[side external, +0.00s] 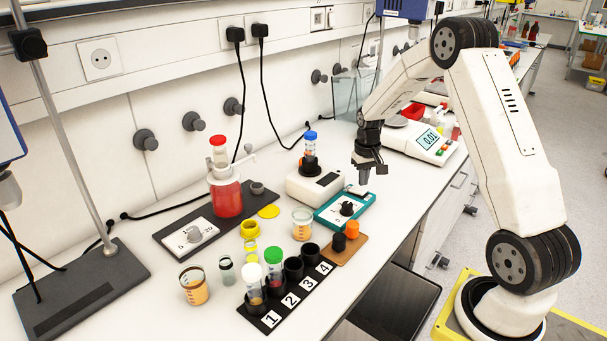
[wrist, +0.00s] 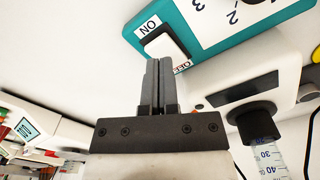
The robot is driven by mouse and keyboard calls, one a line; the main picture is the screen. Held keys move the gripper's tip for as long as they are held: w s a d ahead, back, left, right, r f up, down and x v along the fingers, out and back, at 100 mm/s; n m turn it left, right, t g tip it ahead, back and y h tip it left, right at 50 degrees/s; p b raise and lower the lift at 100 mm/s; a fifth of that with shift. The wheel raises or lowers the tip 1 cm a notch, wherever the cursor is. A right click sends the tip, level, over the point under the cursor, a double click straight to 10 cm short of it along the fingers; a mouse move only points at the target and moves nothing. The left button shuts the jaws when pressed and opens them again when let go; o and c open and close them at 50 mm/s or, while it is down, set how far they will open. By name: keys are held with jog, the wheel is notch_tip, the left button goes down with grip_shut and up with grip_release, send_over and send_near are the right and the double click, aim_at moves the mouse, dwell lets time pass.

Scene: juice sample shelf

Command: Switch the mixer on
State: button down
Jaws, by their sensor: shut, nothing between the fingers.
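The mixer is a white box (side external: 318,187) with a black cup (side external: 310,164) holding an upright blue-capped tube (side external: 310,146). A teal control box (side external: 334,216) with a black knob (side external: 347,208) adjoins it. In the wrist view, the teal box (wrist: 178,14) carries a white rocker switch (wrist: 168,44) between an ON label (wrist: 150,26) and an OFF label (wrist: 183,66). My gripper (wrist: 160,62) is shut and empty, its fingertips overlapping the switch's lower edge there. In the side view my gripper (side external: 364,182) points down over the box's back right corner. Contact and rocker tilt cannot be told.
A scale (side external: 420,138) stands behind my gripper. A brown block (side external: 346,248) with orange and black caps lies in front of the teal box. A numbered tube rack (side external: 290,300), jars and a red-filled vessel (side external: 227,198) stand to the left.

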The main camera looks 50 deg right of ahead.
jog(key=shift+f, duration=1.1)
dwell(1.1)
jog(key=shift+r, duration=3.5)
jog(key=s+a+n+t, duration=0.1)
jog(key=s+a+n, duration=0.2)
jog(key=a, duration=1)
jog(key=s+a+n+t, duration=0.1)
jog(key=s+a+n, duration=0.2)
jog(key=s+a, duration=0.6)
jog(key=a, duration=0.4)
jog(key=shift+a+t, duration=0.15)
jog(key=shift+t, duration=0.15)
